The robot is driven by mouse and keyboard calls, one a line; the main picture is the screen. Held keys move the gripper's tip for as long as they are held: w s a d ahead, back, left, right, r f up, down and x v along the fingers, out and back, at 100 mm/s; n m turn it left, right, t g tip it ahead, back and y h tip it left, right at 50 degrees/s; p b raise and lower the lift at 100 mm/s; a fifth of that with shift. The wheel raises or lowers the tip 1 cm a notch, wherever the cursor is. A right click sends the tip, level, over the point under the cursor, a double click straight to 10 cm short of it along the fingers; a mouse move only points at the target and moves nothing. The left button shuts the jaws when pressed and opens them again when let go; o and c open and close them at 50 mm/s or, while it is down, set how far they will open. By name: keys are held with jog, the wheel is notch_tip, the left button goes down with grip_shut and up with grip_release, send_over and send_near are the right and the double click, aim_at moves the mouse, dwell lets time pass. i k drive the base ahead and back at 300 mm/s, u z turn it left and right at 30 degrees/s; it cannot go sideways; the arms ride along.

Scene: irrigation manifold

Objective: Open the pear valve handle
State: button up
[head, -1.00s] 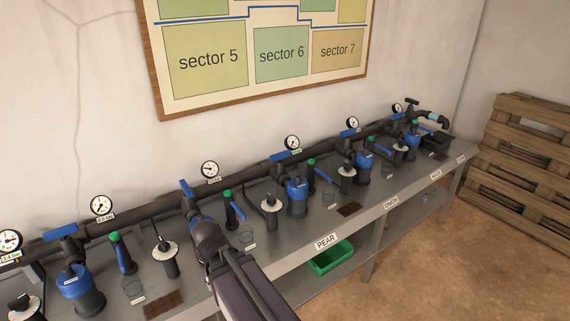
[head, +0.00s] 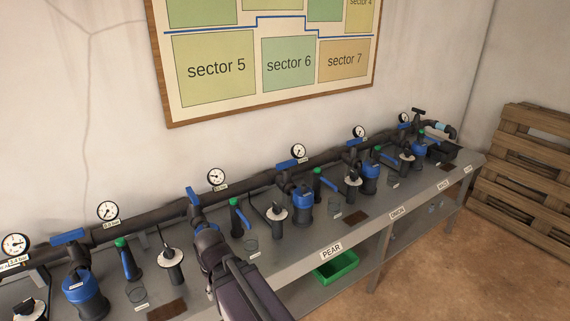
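The PEAR label (head: 331,250) is on the front edge of the bench. Behind it and to the left, on the black main pipe, is a blue valve handle (head: 193,197), which I take as the pear one. It stands crosswise to the pipe, unlike the neighbouring blue handles, which lie along it.
A green-topped valve with a blue lever (head: 238,216) and a white-disc post (head: 277,212) stand close right of my gripper. A blue filter (head: 86,290) and another white-disc post (head: 171,262) stand left. A green bin (head: 336,268) is on the lower shelf.

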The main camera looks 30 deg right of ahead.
aim_at(286, 165)
jog(key=u, duration=1.75)
jog(key=k, duration=0.65)
jog(key=z, duration=1.95)
